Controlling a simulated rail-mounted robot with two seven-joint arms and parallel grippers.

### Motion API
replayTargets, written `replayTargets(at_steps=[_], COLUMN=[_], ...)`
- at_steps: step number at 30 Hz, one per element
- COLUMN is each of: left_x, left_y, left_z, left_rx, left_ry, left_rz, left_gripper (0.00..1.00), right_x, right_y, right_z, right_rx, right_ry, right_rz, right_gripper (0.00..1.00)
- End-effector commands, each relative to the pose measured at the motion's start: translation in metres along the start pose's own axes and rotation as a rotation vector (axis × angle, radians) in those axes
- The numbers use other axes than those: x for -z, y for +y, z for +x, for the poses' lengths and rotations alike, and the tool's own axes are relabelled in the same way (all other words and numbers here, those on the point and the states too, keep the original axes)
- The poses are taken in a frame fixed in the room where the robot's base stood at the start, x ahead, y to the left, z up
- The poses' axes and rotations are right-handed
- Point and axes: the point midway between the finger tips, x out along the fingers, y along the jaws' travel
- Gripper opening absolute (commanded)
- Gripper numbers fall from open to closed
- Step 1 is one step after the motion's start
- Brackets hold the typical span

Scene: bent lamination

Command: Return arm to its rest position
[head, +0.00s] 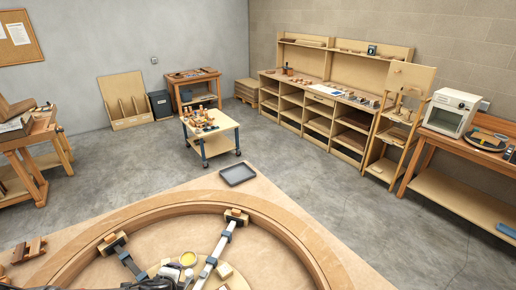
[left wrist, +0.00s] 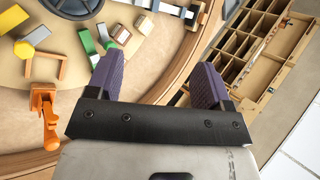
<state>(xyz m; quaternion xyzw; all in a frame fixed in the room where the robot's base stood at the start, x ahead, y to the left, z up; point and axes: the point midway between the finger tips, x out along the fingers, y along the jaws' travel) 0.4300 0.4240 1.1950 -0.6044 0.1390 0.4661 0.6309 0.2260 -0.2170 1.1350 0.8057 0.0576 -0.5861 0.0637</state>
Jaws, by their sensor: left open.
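My left gripper (left wrist: 155,78) shows in the left wrist view with its two purple fingers spread wide apart and nothing between them. I cannot make out either gripper clearly in the head view; dark parts at the bottom edge are cut off. The curved wooden lamination (head: 166,209) lies in a wide arc on the table in the head view, with clamps (head: 229,226) set along its inner side. My right gripper is not in view.
An orange clamp (left wrist: 45,112) and green blocks (left wrist: 90,45) lie left of the fingers; a wooden divided case (left wrist: 258,42) is at right. A grey tray (head: 237,174) lies at the table's far edge. A small cart (head: 226,124) stands beyond, with open floor around it.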

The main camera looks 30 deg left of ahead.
Motion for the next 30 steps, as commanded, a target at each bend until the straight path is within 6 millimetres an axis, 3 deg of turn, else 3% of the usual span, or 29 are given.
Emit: replayTargets(at_steps=[1,3,6,9,14,17,21,25,30], left_x=[0.030,0.060,0.091,0.108,0.116,0.114,0.110,0.112,0.109], left_y=[-0.009,-0.017,-0.018,-0.011,0.017,0.046,0.101,0.147,0.182], left_z=[-0.022,-0.051,-0.088,-0.117,-0.149,-0.159,-0.166,-0.177,-0.187], left_rx=[0.031,0.059,0.057,0.021,-0.087,-0.192,-0.350,-0.470,-0.545], left_ry=[0.054,0.119,0.203,0.269,0.330,0.317,0.238,0.175,0.121], left_rz=[-0.114,-0.275,-0.457,-0.594,-0.825,-0.957,-1.091,-1.137,-1.134], left_gripper=[0.74,0.74,0.74,0.74,0.74,0.74,0.74,0.74,0.74], right_x=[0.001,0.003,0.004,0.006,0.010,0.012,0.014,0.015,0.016], right_y=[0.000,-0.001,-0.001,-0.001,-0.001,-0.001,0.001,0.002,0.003], right_z=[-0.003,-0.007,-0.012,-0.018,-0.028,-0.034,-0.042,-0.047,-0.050], right_rx=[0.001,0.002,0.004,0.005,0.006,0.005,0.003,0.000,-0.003], right_ry=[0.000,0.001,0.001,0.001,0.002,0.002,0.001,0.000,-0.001], right_rz=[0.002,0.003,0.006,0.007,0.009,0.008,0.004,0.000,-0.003], right_gripper=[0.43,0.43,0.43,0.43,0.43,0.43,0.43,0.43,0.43])
